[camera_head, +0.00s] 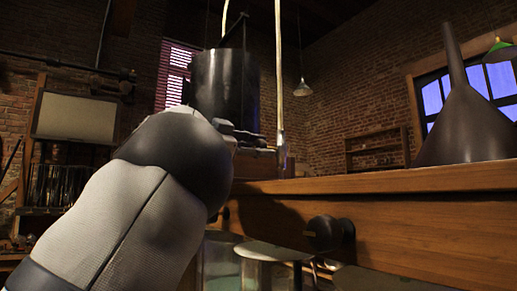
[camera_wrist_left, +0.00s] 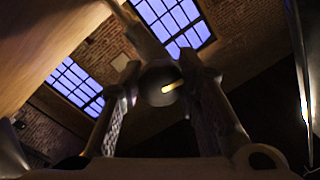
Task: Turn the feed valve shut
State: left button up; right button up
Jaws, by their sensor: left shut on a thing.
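My left arm rises from the lower left in the head view, and its gripper (camera_head: 250,140) is up at the wooden beam, mostly hidden behind my own wrist. In the left wrist view the two fingers of my left gripper (camera_wrist_left: 160,80) stand on either side of a dark, rounded part with a short brass-coloured pin, which looks like the feed valve (camera_wrist_left: 155,92). The gripper is shut on it. How far the valve is turned cannot be told. My right gripper is not in view.
A dark cylindrical vessel (camera_head: 222,88) stands behind my wrist. A pale tube (camera_head: 279,70) hangs beside it. A dark funnel (camera_head: 465,125) stands mouth down on the wooden beam (camera_head: 400,222). A black knob (camera_head: 325,233) sticks out of its front. Glass jars (camera_head: 268,268) stand below.

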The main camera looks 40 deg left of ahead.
pick_arm(q)
jog(key=m, duration=0.4)
jog(key=shift+m, duration=0.3)
jog(key=m, duration=0.3)
jog(key=shift+a+m+t, duration=0.1)
jog(key=shift+m+t, duration=0.2)
jog(key=shift+m, duration=0.1)
jog(key=m+h, duration=0.1)
jog(key=m, duration=0.3)
jog(key=shift+r+m, duration=0.1)
jog(key=shift+m, duration=2)
jog(key=shift+r+m, duration=0.1)
jog(key=shift+m, duration=0.2)
jog(key=o, duration=1.2)
jog(key=shift+s, duration=0.1)
jog(key=v, duration=1.1)
jog(key=shift+s+a, duration=0.25)
jog(key=shift+s, duration=0.1)
